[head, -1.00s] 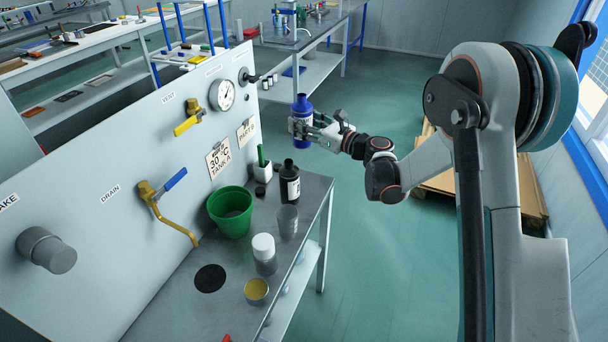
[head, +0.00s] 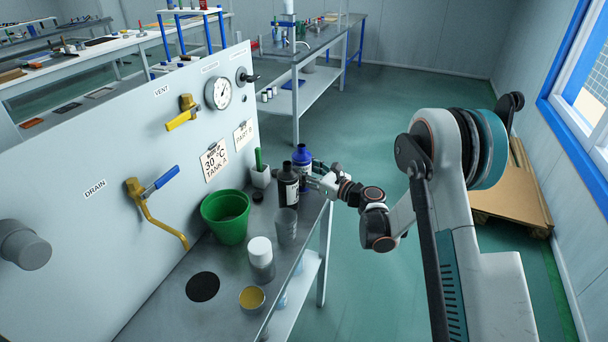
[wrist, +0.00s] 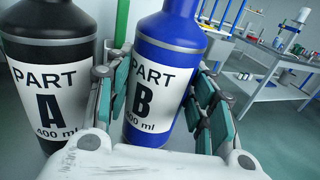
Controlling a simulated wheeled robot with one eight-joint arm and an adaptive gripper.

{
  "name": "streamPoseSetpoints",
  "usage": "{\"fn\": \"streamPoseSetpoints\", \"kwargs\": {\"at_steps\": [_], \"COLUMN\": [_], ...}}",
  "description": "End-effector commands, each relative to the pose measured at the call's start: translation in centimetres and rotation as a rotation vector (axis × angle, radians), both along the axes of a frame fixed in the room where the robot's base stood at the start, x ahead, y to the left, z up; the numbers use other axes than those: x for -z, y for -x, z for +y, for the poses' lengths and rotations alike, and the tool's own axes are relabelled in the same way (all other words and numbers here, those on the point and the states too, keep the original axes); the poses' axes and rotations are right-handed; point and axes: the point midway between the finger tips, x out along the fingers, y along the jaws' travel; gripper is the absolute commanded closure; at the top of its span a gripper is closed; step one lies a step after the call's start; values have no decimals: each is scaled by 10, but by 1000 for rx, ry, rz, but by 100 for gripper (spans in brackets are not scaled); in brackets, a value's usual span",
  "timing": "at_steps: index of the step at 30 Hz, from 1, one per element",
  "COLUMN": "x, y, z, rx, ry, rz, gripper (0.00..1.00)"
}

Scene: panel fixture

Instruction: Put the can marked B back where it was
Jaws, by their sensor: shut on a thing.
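The can marked B is a blue bottle (head: 302,158) with a white label reading PART B 400 ml; it also fills the middle of the wrist view (wrist: 165,50). My gripper (head: 308,182) is shut around it, with a green-padded finger on each side of the can (wrist: 165,105). The can is upright, at the far right end of the bench, just behind and right of the black can marked A (head: 288,184). The A can stands close beside my left finger in the wrist view (wrist: 45,60). Whether the B can's base touches the bench is hidden.
A green bucket (head: 226,218), a clear beaker (head: 286,226), a white-capped jar (head: 261,258) and a yellow-filled cup (head: 252,299) stand on the grey bench (head: 225,275). A white holder with a green pen (head: 260,176) is left of the cans. The valve panel (head: 95,185) rises behind.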

Motion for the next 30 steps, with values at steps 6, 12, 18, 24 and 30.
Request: {"fn": "streamPoseSetpoints", "kwargs": {"at_steps": [6, 12, 18, 24, 30], "x": [4, 7, 7, 6, 2], "y": [0, 0, 0, 0, 11], "z": [0, 0, 0, 0, -16], "rx": [0, 0, 0, 0, 2], "ry": [-1, 0, 0, 0, 0], "rz": [-1, 0, 0, 0, 0], "gripper": [93, 93, 42, 42, 42]}}
